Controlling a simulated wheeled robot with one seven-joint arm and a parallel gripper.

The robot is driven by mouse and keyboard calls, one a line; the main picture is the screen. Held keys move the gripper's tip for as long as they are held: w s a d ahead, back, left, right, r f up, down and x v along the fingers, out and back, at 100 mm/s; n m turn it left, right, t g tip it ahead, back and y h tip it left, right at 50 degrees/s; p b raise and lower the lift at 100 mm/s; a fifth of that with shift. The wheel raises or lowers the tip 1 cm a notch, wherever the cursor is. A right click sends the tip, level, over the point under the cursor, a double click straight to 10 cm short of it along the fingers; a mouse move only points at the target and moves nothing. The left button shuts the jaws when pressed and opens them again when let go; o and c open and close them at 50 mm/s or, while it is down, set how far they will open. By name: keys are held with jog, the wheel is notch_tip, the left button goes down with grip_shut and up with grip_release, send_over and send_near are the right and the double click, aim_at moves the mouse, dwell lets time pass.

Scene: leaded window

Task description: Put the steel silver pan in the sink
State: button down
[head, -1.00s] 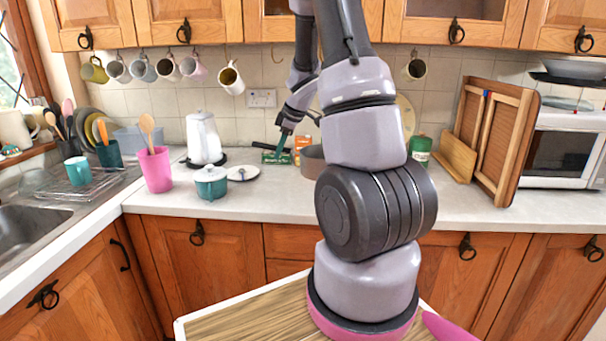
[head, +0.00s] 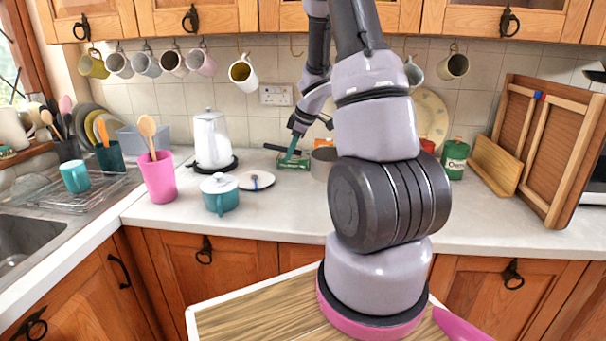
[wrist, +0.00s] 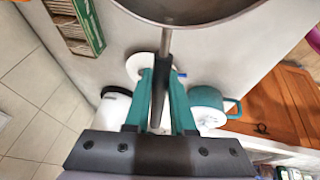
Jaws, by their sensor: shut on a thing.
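The steel silver pan (head: 321,164) is near the back of the counter, mostly hidden behind my arm in the head view. In the wrist view the pan's round body (wrist: 195,10) fills the top edge, and its handle runs down between my fingers. My gripper (head: 294,147) is shut on the handle, also in the wrist view (wrist: 161,85). I cannot tell whether the pan touches the counter. The sink (head: 28,240) is at the far left, partly out of frame.
A teal pot (head: 220,196), a white plate (head: 256,182), a white kettle (head: 212,142) and a pink utensil cup (head: 158,178) stand between the pan and sink. A wire rack (head: 95,190) with a teal mug (head: 75,177) is beside the sink. A green box (head: 291,163) is behind.

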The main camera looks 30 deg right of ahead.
notch_tip(320, 180, down, 7)
dwell(0.4)
jog(key=c, duration=0.8)
grip_release()
jog(key=shift+o, duration=0.2)
